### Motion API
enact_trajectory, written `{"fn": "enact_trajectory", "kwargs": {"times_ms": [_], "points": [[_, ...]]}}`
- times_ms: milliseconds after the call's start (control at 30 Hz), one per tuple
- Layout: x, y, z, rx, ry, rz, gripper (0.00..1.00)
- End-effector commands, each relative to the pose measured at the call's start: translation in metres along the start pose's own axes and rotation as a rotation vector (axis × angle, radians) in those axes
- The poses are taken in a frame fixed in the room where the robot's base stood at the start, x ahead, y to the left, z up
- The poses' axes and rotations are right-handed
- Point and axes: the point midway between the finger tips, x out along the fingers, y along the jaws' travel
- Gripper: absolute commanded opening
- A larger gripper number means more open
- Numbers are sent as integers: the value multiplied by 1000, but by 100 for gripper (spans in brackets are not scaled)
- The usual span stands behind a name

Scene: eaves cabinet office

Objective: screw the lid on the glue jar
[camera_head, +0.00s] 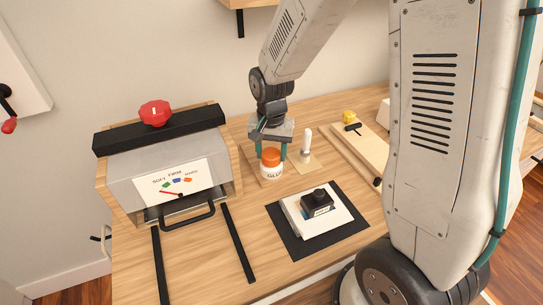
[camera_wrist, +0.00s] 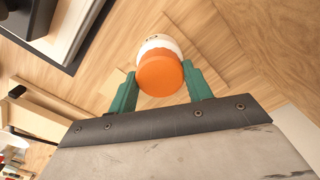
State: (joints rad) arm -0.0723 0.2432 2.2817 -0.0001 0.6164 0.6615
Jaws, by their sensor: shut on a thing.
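The glue jar (camera_head: 271,172) is a small white jar marked "GLUE", standing upright on a thin wooden board on the table. Its white body also shows in the wrist view (camera_wrist: 158,42). The orange lid (camera_head: 271,157) sits on top of the jar, in line with it; I cannot tell how tightly it is seated. It fills the middle of the wrist view (camera_wrist: 160,76). My gripper (camera_head: 272,152) points down over the jar, with its green fingers shut on the lid from both sides. In the wrist view the fingers (camera_wrist: 160,84) flank the lid.
A white-handled tool (camera_head: 306,145) stands close right of the jar. A grey press with a red knob (camera_head: 155,113) stands at left. A black mat (camera_head: 290,238) bears white sheets and a black block (camera_head: 318,203). A wooden board (camera_head: 350,150) lies at right.

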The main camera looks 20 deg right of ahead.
Motion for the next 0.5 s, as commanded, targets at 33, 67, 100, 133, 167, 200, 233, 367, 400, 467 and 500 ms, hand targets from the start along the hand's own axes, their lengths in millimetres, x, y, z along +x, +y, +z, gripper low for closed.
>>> {"fn": "enact_trajectory", "kwargs": {"times_ms": [33, 67, 100, 133, 167, 200, 233, 367, 400, 467, 500], "points": [[1, 0, 1, 55, -2, 1, 37], [1, 0, 1, 85, -2, 1, 37], [1, 0, 1, 115, -2, 1, 37], [1, 0, 1, 131, -2, 1, 37], [1, 0, 1, 142, -2, 1, 37], [1, 0, 1, 150, -2, 2, 37], [1, 0, 1, 153, -2, 2, 37], [1, 0, 1, 151, -2, 2, 37], [1, 0, 1, 151, -2, 2, 37], [1, 0, 1, 159, -2, 2, 37], [1, 0, 1, 178, -2, 2, 37]]}}
